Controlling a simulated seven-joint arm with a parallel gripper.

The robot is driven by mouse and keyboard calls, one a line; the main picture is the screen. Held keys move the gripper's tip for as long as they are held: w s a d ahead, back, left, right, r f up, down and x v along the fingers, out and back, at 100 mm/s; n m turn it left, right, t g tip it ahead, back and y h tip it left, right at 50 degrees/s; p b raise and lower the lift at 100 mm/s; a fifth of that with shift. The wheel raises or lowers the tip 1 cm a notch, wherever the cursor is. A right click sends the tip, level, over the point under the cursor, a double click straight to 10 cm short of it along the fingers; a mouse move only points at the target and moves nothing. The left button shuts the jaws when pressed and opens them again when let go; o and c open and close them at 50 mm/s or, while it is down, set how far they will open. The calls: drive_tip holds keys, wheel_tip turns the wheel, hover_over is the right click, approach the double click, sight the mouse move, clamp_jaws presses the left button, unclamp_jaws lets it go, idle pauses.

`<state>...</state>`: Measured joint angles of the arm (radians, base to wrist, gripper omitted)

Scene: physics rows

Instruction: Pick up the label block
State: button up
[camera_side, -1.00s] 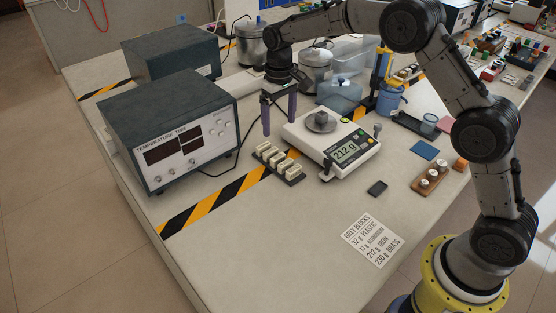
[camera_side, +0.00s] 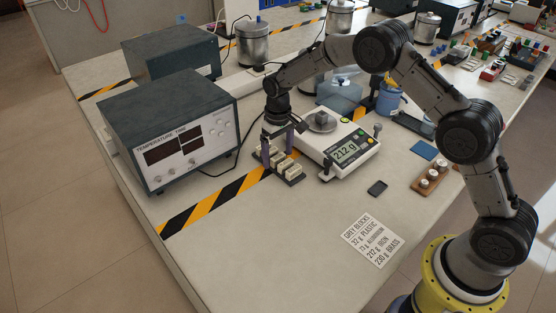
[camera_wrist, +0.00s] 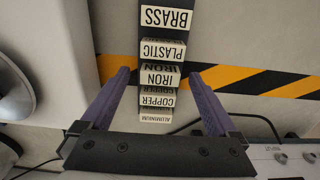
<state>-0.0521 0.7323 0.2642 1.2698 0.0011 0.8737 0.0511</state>
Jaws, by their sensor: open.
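A dark rack (camera_side: 294,181) holds a row of white label blocks. In the wrist view their faces read BRASS (camera_wrist: 166,18), PLASTIC (camera_wrist: 163,50), IRON (camera_wrist: 160,78), COPPER (camera_wrist: 157,100) and ALUMINIUM (camera_wrist: 156,118). My gripper (camera_side: 278,153) is low over the rack in the side view, its purple fingers apart. In the wrist view the fingers of my gripper (camera_wrist: 160,73) stand on either side of the row, level with the IRON block, with gaps to it. A grey block (camera_side: 322,117) sits on the balance (camera_side: 362,151), whose display reads 212 g.
A printed list (camera_side: 369,241) gives grey block weights, with 212 g as iron. The temperature unit (camera_side: 180,140) stands close left of the rack. The balance is close on the right.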

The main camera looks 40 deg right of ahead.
drive_tip(key=c, duration=1.4)
